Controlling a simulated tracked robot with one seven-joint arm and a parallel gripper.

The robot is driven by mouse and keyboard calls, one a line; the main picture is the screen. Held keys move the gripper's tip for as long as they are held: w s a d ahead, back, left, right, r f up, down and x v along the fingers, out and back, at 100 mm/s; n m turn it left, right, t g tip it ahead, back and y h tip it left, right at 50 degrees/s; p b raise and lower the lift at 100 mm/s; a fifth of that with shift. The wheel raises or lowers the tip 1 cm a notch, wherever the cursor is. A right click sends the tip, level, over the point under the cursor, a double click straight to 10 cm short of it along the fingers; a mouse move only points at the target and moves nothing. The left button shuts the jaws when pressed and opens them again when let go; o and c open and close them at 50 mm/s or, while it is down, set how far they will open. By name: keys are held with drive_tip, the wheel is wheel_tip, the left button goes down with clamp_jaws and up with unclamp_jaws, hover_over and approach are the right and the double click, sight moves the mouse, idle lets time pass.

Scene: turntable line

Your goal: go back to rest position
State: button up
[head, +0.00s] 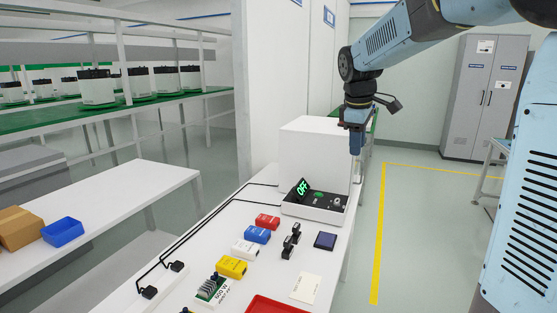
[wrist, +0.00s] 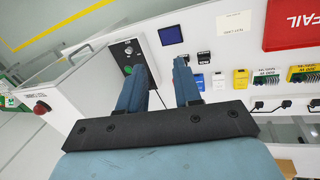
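My gripper (head: 356,146) hangs from my raised arm, pointing down, above the far right end of the white bench (head: 215,250). In the wrist view its two blue fingers (wrist: 160,66) stand apart with nothing between them, so it is open and empty. The white test station (head: 312,208) with a green "OFF" display (head: 303,188) is just below and left of the gripper in the head view. In the wrist view the station's dark panel (wrist: 126,54) shows beyond the left finger. The gripper is apart from the station and bench.
Red, blue, white and yellow small boxes (head: 257,234), black stamps (head: 290,241), a dark blue pad (head: 325,240) and a red FAIL tray (wrist: 292,25) lie on the bench. A grey cabinet (head: 484,100) stands at back right. The floor beyond the yellow line (head: 379,235) is clear.

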drive_tip(key=s+d+f+m+t, duration=0.1)
drive_tip(key=s+m, duration=0.5)
drive_tip(key=s, duration=0.8)
drive_tip(key=s+d+f+m+t+y, duration=0.1)
drive_tip(key=s+m, duration=0.5)
drive_tip(key=s, duration=0.8)
wheel_tip(320, 180, down, 2)
drive_tip(key=shift+s+d+f+t, duration=0.2)
drive_tip(key=shift+s+d+t, duration=0.1)
drive_tip(key=shift+t, duration=0.2)
